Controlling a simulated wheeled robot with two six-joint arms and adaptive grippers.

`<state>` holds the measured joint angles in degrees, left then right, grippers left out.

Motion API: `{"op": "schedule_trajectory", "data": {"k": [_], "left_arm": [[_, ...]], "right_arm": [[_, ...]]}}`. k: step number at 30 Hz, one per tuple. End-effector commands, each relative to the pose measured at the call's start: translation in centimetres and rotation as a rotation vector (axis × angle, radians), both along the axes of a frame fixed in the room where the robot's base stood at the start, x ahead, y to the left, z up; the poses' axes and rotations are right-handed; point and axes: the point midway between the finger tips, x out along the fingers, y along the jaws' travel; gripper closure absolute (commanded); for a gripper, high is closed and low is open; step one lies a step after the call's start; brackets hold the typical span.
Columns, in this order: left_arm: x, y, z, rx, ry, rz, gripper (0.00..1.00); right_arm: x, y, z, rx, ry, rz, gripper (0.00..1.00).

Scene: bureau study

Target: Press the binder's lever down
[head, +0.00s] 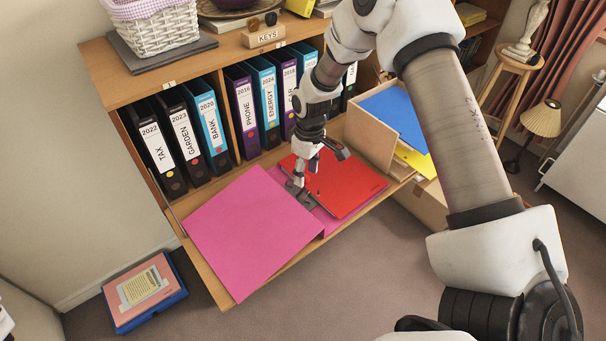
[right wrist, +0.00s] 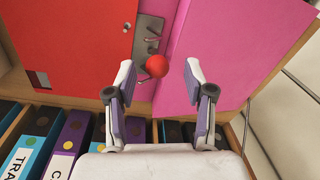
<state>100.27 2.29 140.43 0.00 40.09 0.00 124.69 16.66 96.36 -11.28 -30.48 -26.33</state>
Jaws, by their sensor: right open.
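An open pink binder (head: 248,225) lies on the desk shelf, with a red sheet or stack (head: 338,184) on its right half. Its metal mechanism (head: 306,199) lies near the spine and also shows in the right wrist view (right wrist: 146,35). The lever's red ball knob (right wrist: 156,66) shows there, in line with the gap between my fingers; how far the lever stands up is hard to tell. My right gripper (head: 300,182) is open and empty, just over the mechanism, and partly hides it in the head view. My left gripper is not in view.
Upright labelled binders (head: 210,128) fill the shelf behind. A wooden box with blue and yellow folders (head: 395,110) stands close to the right of the binder. A wooden KEYS block (head: 263,37) and white basket (head: 155,30) stand on top. Folders (head: 145,290) lie on the floor.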

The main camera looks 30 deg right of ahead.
Motion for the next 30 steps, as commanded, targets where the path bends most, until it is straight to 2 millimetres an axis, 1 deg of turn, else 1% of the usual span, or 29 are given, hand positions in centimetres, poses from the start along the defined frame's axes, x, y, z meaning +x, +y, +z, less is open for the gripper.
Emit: {"op": "schedule_trajectory", "data": {"k": [1,3,6,13,14,15,16,17,18,25,30], "left_arm": [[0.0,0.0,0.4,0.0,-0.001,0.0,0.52],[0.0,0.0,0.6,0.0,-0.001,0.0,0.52],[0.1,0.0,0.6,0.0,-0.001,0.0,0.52],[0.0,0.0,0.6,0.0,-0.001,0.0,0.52],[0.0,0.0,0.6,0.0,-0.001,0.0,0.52],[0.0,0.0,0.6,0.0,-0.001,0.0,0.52],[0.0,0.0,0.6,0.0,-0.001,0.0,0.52],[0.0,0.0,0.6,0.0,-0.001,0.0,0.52],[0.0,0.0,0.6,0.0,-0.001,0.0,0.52],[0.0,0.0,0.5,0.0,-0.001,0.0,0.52],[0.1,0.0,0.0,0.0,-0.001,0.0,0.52]], "right_arm": [[-0.1,0.1,-0.8,-0.001,0.003,0.0,0.47],[-0.1,0.1,-1.8,0.0,0.001,0.0,0.47],[-0.1,0.2,-2.7,0.0,0.0,0.0,0.47],[0.0,0.2,-2.9,-0.001,-0.001,0.0,0.47],[-0.1,0.2,-2.9,-0.001,-0.001,0.0,0.57],[-0.1,0.2,-2.9,-0.001,-0.001,0.0,0.72],[0.0,0.2,-2.9,-0.001,-0.001,0.0,0.82],[-0.1,0.2,-2.9,-0.001,-0.001,0.0,0.93],[-0.1,0.2,-2.9,-0.001,-0.001,0.0,1.0],[0.0,0.2,-3.0,0.0,-0.005,0.0,1.0],[0.2,0.2,-3.2,0.004,-0.033,-0.002,1.0]]}}
